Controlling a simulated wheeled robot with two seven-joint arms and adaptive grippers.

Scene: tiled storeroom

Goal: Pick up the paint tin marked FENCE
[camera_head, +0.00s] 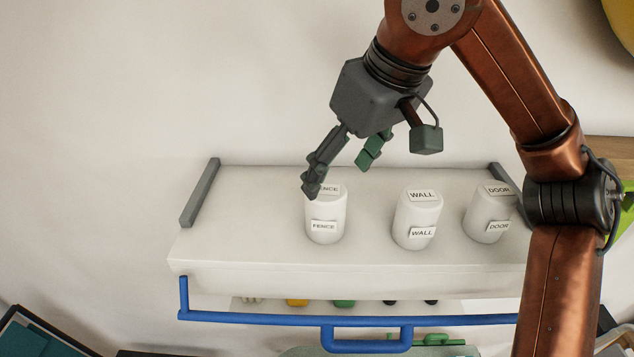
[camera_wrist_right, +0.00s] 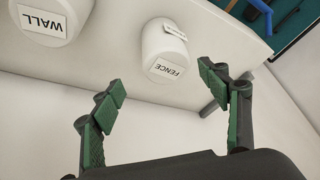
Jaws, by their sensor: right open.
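The white paint tin marked FENCE (camera_head: 325,213) stands upright at the left of the row on the white cart top. It also shows in the right wrist view (camera_wrist_right: 164,50), ahead of the fingers and between them across the picture. My right gripper (camera_head: 342,168) is open and empty, above and behind this tin in the head view, one finger overlapping the tin's top. I cannot tell whether that finger touches it. The tin marked WALL (camera_head: 417,219) stands in the middle, and the tin marked DOOR (camera_head: 489,214) at the right. My left gripper is not in view.
The white cart top (camera_head: 240,235) has free room left of the FENCE tin. Dark grey end rails (camera_head: 200,192) bound it, and a blue rail (camera_head: 250,318) runs along the front. A pale wall (camera_head: 120,120) stands behind. My right arm passes over the right end.

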